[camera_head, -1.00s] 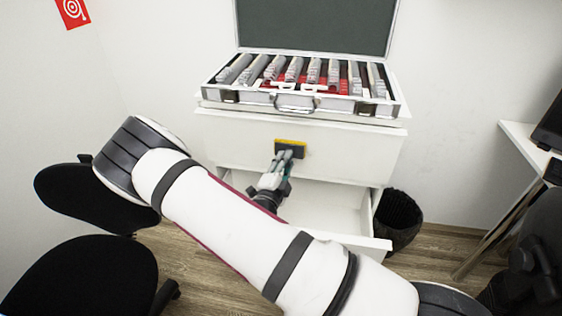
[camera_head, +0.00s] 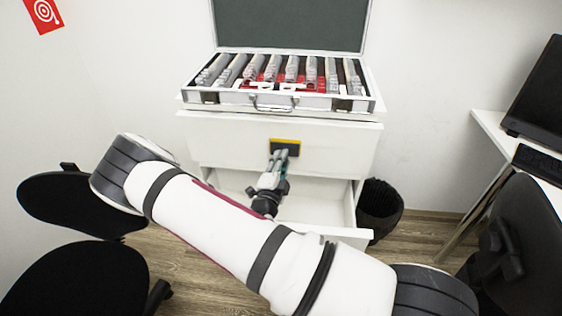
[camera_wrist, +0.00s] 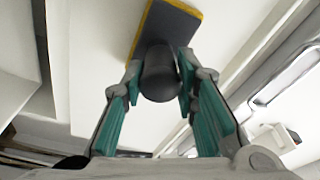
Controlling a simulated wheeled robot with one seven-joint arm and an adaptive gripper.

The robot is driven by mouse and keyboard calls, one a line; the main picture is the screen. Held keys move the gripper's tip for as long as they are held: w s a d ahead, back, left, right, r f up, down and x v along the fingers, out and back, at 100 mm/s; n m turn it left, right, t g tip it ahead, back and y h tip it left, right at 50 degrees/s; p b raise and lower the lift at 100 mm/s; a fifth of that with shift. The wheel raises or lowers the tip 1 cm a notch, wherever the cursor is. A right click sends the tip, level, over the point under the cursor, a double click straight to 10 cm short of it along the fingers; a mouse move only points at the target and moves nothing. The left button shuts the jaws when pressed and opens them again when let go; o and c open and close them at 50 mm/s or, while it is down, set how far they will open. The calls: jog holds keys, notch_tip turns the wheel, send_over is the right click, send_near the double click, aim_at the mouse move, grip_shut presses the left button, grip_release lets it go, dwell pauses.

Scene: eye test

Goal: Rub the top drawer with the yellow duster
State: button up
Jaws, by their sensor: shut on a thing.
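The yellow duster (camera_head: 288,144), a dark grey pad with a yellow edge, is at the front of the white top drawer (camera_head: 228,146), right of its middle. It appears to lie against the drawer, though contact is hard to confirm. In the wrist view the duster pad (camera_wrist: 166,30) and its dark rounded handle show. My gripper (camera_head: 279,160) is shut on that handle, with a teal-padded finger on each side of it in the wrist view (camera_wrist: 160,76). The pad hides part of the drawer front.
A lower drawer (camera_head: 312,200) stands open below my gripper. An open lens case (camera_head: 228,98) sits on top of the cabinet. A black bin (camera_head: 380,208) is at right, near a desk (camera_head: 488,125) and chair (camera_head: 520,240). Black chairs (camera_head: 75,280) are at left.

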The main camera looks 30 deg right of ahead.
jog(key=shift+w+a+r, duration=0.1)
jog(key=shift+w+a, duration=1.05)
jog(key=shift+a, duration=0.15)
jog(key=shift+c, duration=0.5)
jog(key=shift+w+a+b, duration=0.25)
jog(key=shift+w+a, duration=0.1)
jog(key=shift+a, duration=0.3)
jog(key=shift+w+a+b, duration=0.2)
jog(key=shift+w+a, duration=0.15)
jog(key=shift+a, duration=0.25)
jog(key=p+v, duration=0.2)
jog(key=v, duration=0.4)
jog(key=shift+s+d, duration=0.35)
jog(key=shift+d, duration=0.05)
jog(key=shift+a, duration=0.1)
jog(key=shift+d+p+v, duration=0.2)
jog(key=shift+p+v, duration=0.45)
jog(key=shift+v, duration=0.8)
jog(key=shift+s+r, duration=0.15)
jog(key=shift+s, duration=0.05)
